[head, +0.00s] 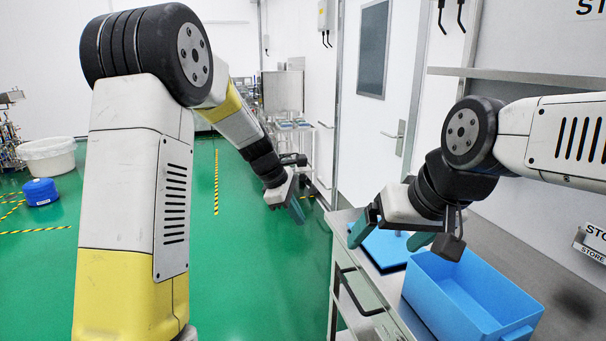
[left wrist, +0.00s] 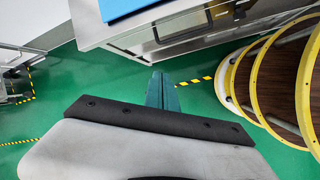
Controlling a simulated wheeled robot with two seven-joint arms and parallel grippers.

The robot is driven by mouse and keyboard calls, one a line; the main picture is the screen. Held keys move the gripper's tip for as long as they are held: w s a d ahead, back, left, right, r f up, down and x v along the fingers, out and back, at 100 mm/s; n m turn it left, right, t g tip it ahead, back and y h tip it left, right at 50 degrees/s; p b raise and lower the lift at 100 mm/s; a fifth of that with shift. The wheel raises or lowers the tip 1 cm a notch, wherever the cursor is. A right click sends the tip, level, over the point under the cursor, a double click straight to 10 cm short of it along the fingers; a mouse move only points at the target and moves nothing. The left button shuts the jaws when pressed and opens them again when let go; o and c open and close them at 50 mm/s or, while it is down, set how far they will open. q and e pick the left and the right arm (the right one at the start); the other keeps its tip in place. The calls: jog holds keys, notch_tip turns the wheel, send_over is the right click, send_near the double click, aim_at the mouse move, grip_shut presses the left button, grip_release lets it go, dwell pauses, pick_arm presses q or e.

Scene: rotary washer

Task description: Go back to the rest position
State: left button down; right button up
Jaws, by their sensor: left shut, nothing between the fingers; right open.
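My left gripper (head: 297,212) hangs in the middle of the head view, past the left end of the bench and above the green floor. Its teal fingers are shut with nothing between them, and they show closed together in the left wrist view (left wrist: 162,92). My right gripper (head: 392,238) is open and points down over the bench, its two teal fingers apart. It is above a blue flat board (head: 385,248) and beside a blue bin (head: 470,298). I see nothing held in it.
The grey bench (head: 580,235) runs along the right wall below a shelf (head: 530,77). A white door (head: 372,110) stands behind. A white tub (head: 48,157) and a blue container (head: 40,191) are on the floor at left. Yellow-edged round structures (left wrist: 270,80) show in the left wrist view.

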pick_arm(q)
jog(key=s+a+r+m+t, duration=0.2)
jog(key=s+a+r+m, duration=0.5)
jog(key=s+r, duration=0.4)
jog(key=s+a+m+t+y, duration=0.1)
jog(key=s+a+m, duration=0.2)
jog(key=s, duration=0.5)
jog(key=s+a+m+t+y, duration=0.1)
jog(key=s+a+m, duration=0.2)
jog(key=s+m, duration=0.2)
jog(key=s, duration=0.3)
jog(key=shift+s+r+m+y, duration=0.3)
jog(key=shift+m, duration=0.1)
